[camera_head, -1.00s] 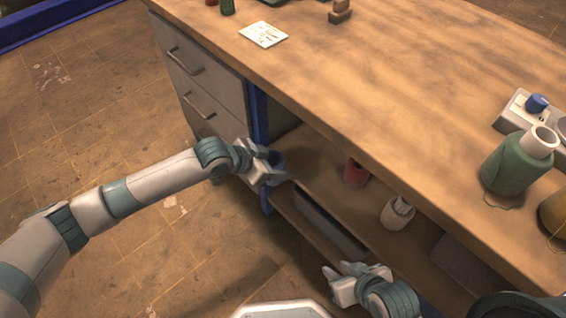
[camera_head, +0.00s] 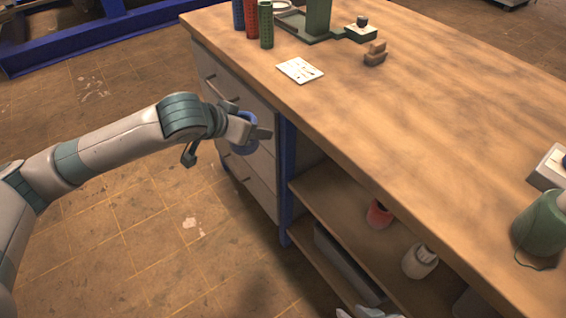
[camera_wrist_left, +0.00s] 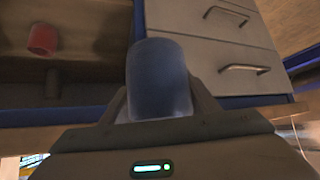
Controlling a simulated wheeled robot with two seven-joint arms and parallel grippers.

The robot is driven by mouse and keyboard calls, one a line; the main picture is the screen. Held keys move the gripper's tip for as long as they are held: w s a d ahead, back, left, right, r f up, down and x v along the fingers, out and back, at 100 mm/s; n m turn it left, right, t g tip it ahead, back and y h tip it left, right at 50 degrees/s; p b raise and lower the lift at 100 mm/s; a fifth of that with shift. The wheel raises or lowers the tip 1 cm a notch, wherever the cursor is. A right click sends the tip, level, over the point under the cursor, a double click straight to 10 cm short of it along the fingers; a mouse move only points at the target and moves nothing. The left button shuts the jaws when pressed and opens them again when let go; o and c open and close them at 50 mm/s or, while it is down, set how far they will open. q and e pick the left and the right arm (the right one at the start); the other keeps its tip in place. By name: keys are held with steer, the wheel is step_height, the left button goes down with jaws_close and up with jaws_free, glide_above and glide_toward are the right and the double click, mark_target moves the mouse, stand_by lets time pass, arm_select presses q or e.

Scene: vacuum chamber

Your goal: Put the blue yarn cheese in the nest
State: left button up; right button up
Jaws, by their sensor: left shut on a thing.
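The blue yarn cheese (camera_wrist_left: 158,80) is a blue cylinder between the fingers of my left gripper (camera_wrist_left: 158,112) in the left wrist view. In the head view my left gripper (camera_head: 250,128) is shut on it, and only part of the blue cheese (camera_head: 246,117) shows behind the fingers. It hangs in front of the drawers, below the bench top. My right gripper (camera_head: 366,312) barely shows at the bottom edge, and its fingers are cut off. I cannot tell which thing is the nest.
The wooden bench top (camera_head: 430,120) carries a white card (camera_head: 299,70), a brown block (camera_head: 375,54), perforated green (camera_head: 266,25), red (camera_head: 251,18) and blue tubes, and a green yarn cone (camera_head: 543,225). A red cheese (camera_head: 379,214) and a white bottle (camera_head: 420,262) stand on the shelf below.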

arm_select(q)
steer(key=s+a+r+n+t+y, duration=0.1)
steer(key=a+r+n+y, duration=0.3)
steer(key=a+r, duration=0.6)
step_height(320, 180, up, 4)
steer(key=shift+s+a+r+n+y, duration=0.1)
steer(key=shift+s+a+n+y, duration=0.2)
steer(key=shift+n, duration=0.6)
